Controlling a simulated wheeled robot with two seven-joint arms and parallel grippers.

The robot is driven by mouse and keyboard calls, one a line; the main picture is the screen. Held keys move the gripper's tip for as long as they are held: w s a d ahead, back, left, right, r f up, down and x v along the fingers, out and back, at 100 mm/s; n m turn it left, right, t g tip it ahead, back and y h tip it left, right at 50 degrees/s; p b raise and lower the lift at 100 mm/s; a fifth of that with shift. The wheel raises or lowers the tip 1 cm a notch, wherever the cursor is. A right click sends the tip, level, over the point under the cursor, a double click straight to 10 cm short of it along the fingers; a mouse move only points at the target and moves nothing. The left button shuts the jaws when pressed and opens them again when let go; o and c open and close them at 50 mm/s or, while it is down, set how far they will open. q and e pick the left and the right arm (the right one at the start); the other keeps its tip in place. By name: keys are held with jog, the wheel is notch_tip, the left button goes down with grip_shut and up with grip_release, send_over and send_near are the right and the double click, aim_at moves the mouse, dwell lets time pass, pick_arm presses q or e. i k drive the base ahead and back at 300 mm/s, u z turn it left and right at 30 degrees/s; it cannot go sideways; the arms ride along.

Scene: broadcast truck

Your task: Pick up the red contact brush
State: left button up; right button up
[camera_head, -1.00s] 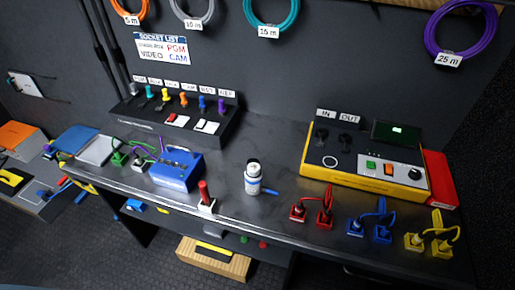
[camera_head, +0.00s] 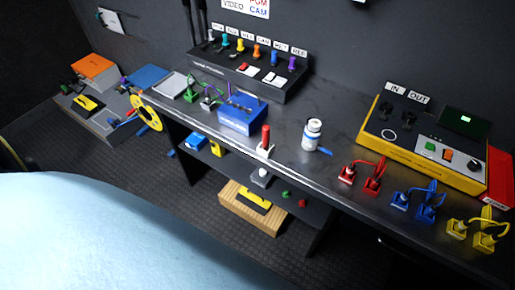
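The red contact brush (camera_head: 266,138) appears to be the upright red handle with a pale foot. It stands at the front edge of the dark bench (camera_head: 330,170), between a blue box (camera_head: 241,115) and a white bottle (camera_head: 312,134). It leans on nothing that I can see. Its bristles cannot be made out at this size. Neither of my grippers is in view, and nothing is seen touching the brush.
Red (camera_head: 361,174), blue (camera_head: 413,203) and yellow (camera_head: 478,232) plugs with cables line the bench's front right. A yellow-sided control panel (camera_head: 420,148) stands behind them. A lower shelf runs underneath. A pale blue rounded surface blocks the lower left of the view.

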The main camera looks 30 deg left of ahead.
aim_at(266, 129)
jog(key=u, duration=0.75)
jog(key=i, duration=0.2)
jog(key=u, duration=0.2)
